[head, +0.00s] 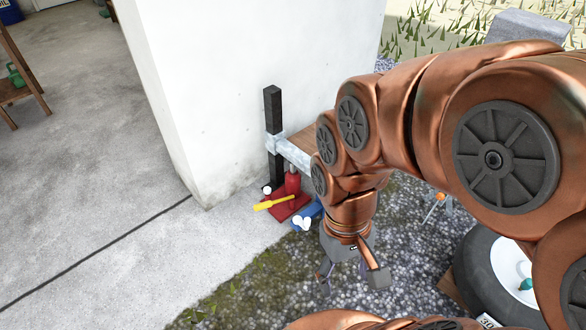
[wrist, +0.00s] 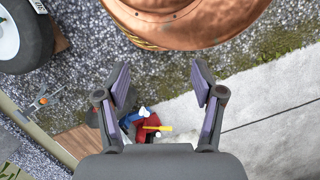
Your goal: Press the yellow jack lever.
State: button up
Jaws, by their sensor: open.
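The yellow jack lever (head: 274,202) sticks out to the left from a red jack (head: 291,190) at the foot of a white wall. The lever also shows in the wrist view (wrist: 158,128), between and beyond my fingers, small and some way off. My gripper (head: 349,278) is open and empty over the gravel, to the right of and nearer than the lever in the head view. Its two fingers (wrist: 163,88) stand wide apart in the wrist view. The gripper is apart from the lever.
A black post (head: 273,130) stands behind the jack by the white wall (head: 240,80). A blue object (head: 307,217) with white parts lies right of the jack. A wheel (head: 490,270) lies at the right. Concrete floor (head: 90,170) is clear at the left.

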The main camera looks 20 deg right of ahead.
aim_at(265, 204)
jog(key=k, duration=0.55)
jog(key=u, duration=0.75)
jog(key=i, duration=1.4)
jog(key=u, duration=0.05)
